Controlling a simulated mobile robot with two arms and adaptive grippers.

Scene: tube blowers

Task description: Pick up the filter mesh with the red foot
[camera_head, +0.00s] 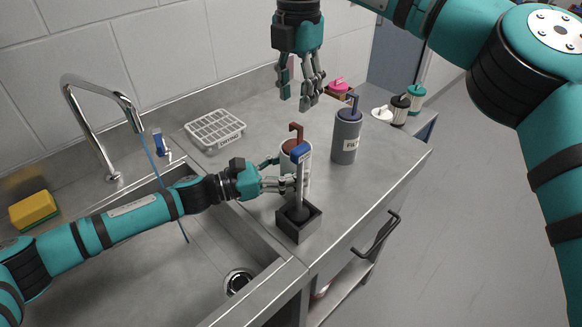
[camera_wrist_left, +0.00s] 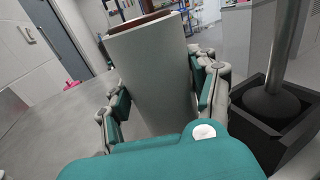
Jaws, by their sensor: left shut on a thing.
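My left gripper (camera_head: 282,176) is shut on a light grey canister (camera_head: 288,162) with a brown-red hooked top (camera_head: 296,133). In the left wrist view the fingers sit on both sides of this canister (camera_wrist_left: 152,70), which looks tilted there. It stands at or just over the counter; I cannot tell whether it touches. No mesh is clearly visible, so I cannot tell which thing is the filter mesh with the red foot. My right gripper (camera_head: 305,90) hangs open and empty above the counter, its fingers pointing down.
A grey labelled canister (camera_head: 346,135) with a blue hook stands to the right.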

